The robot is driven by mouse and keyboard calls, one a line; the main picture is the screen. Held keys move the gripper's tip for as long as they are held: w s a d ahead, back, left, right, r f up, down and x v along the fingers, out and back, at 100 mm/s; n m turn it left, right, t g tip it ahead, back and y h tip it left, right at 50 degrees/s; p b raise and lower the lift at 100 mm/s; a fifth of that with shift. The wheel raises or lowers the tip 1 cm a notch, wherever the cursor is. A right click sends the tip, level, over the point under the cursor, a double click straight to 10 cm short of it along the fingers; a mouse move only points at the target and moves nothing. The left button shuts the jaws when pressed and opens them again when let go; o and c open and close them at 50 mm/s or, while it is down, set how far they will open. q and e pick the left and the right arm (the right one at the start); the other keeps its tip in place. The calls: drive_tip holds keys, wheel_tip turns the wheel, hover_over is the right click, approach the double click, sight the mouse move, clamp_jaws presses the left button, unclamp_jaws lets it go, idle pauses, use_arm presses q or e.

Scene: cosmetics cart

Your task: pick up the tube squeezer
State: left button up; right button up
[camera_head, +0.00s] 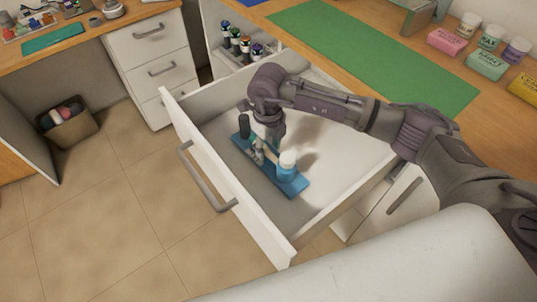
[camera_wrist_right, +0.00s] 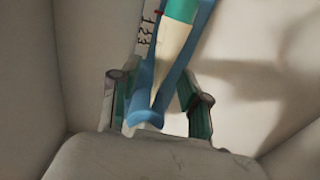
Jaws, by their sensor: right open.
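In the head view a long blue base or tray (camera_head: 298,187) lies in the open drawer, with small items on it. A blue piece with a rounded end (camera_wrist_right: 147,112), probably the tube squeezer, lies in the wrist view with a cream tube-like part (camera_wrist_right: 172,48) and a teal end (camera_wrist_right: 182,9). I cannot tell for sure which part is the squeezer. My right gripper (camera_head: 262,152) points down into the drawer over these items. In the wrist view its open fingers (camera_wrist_right: 156,104) stand either side of the blue piece. My left gripper is not in view.
Several small bottles (camera_head: 240,42) stand behind. The drawer floor (camera_head: 340,140) right of the blue base is clear.

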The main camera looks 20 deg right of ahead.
drive_tip(key=shift+w+f, duration=0.1)
drive_tip(key=shift+f, duration=1.25)
clamp_jaws()
